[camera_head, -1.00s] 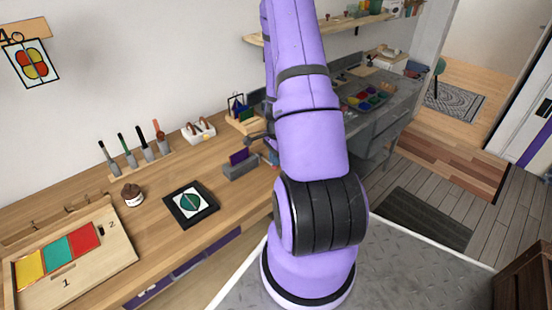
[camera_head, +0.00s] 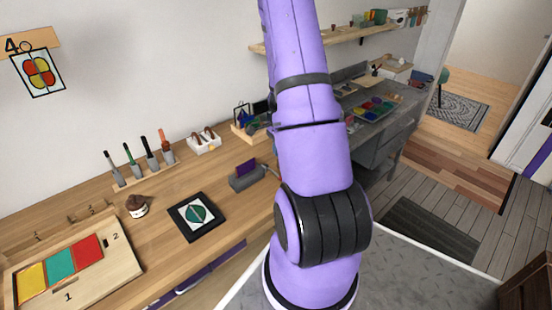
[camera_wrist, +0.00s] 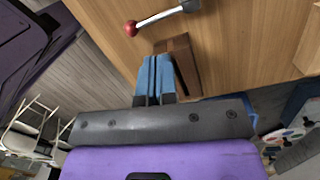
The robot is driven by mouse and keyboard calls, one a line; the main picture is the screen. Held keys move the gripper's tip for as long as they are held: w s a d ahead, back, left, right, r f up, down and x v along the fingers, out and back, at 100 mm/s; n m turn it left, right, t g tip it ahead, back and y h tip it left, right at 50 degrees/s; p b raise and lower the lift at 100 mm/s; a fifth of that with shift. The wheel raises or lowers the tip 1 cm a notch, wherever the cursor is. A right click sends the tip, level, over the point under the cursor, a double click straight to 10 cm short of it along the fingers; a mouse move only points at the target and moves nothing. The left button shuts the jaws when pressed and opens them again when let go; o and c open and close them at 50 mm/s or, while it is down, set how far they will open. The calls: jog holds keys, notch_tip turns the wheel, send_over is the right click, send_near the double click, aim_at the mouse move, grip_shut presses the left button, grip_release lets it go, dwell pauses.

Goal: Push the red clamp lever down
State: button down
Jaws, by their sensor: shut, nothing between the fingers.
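The clamp lever shows in the wrist view as a pale metal rod (camera_wrist: 160,17) with a red ball knob (camera_wrist: 131,28) at its left end. Its other end runs to a grey piece at the top edge. My gripper (camera_wrist: 158,62) has blue fingers, shut together and empty. In the picture the fingertips are below the rod and knob, with a visible gap; I cannot tell their height difference. A dark brown block (camera_wrist: 185,65) is right beside the fingers, partly hidden by them. In the head view my arm hides the lever and gripper.
The wooden bench (camera_head: 235,215) carries a grey holder with a purple card (camera_head: 246,172), a black-framed picture (camera_head: 196,216), a small brown-topped jar (camera_head: 137,206) and a tray of coloured tiles (camera_head: 75,265). Upright tools (camera_head: 140,155) stand along the wall.

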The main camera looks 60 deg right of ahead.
notch_tip(320, 180, up, 7)
jog(key=s, duration=0.2)
jog(key=shift+s, duration=0.35)
jog(key=shift+d, duration=0.1)
jog(key=w+a+r+n+t, duration=0.1)
jog(key=w+a+r+n, duration=0.2)
jog(key=a+r+n, duration=0.45)
jog(key=w+a+r+n+t, duration=0.15)
jog(key=a+r+n, duration=0.25)
jog(key=a+r, duration=0.65)
jog(key=s+a+r+n+t+h, duration=0.1)
jog(key=s+a+r+n+t, duration=0.1)
jog(key=s+a+r+n, duration=0.9)
jog(key=a, duration=0.3)
jog(key=shift+s+a+r+n+t, duration=0.15)
jog(key=shift+a+r+n+t, duration=0.1)
jog(key=shift+r+n+t, duration=0.1)
dwell(0.4)
